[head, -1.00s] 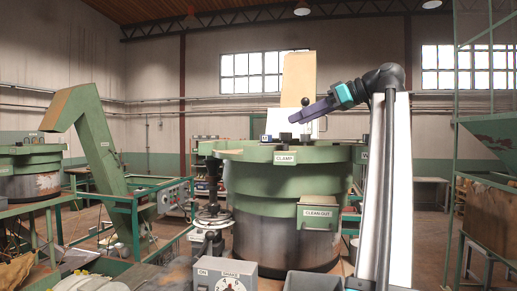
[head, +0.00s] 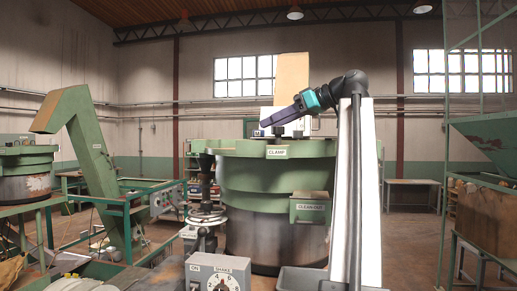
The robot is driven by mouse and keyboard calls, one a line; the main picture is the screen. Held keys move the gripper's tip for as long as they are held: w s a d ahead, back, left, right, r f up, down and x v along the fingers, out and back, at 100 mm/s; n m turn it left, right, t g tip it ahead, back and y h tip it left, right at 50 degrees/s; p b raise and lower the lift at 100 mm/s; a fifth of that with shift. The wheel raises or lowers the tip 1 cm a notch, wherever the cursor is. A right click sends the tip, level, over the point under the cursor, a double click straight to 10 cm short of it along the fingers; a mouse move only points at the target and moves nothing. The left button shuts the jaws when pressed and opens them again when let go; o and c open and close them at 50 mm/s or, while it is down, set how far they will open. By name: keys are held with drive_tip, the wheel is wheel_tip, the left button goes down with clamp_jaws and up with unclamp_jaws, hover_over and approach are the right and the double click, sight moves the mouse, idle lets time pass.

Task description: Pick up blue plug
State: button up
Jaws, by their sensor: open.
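I cannot make out a blue plug clearly in the head view. Small dark fittings (head: 277,131) stand on top of the big green hopper (head: 262,176), behind its CLAMP label, and are too small to identify. My gripper (head: 265,122), with purple fingers and a teal band, reaches left and down from my arm. Its tips are just above the hopper's top in the picture. No held thing shows between them, and the gap between the fingers is hard to see from this side.
A grey control box (head: 217,275) with ON and SHAKE labels stands in front of the hopper. A handwheel (head: 206,217) is at the hopper's left. A green conveyor (head: 88,165) rises farther left. A tall beige panel (head: 291,80) stands behind my gripper. Floor shows at right.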

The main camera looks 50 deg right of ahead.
sight(257, 131)
drive_tip(key=shift+w+a+f, duration=0.25)
drive_tip(key=shift+w, duration=0.4)
drive_tip(key=shift+w, duration=0.1)
drive_tip(key=shift+p+x, duration=0.85)
drive_tip(key=shift+p, duration=0.05)
drive_tip(key=shift+p+x, duration=0.85)
drive_tip(key=shift+x, duration=0.85)
drive_tip(key=shift+a+f, duration=0.1)
drive_tip(key=shift+f, duration=0.1)
drive_tip(key=shift+c, duration=0.2)
drive_tip(key=c, duration=1.2)
drive_tip(key=shift+c, duration=0.2)
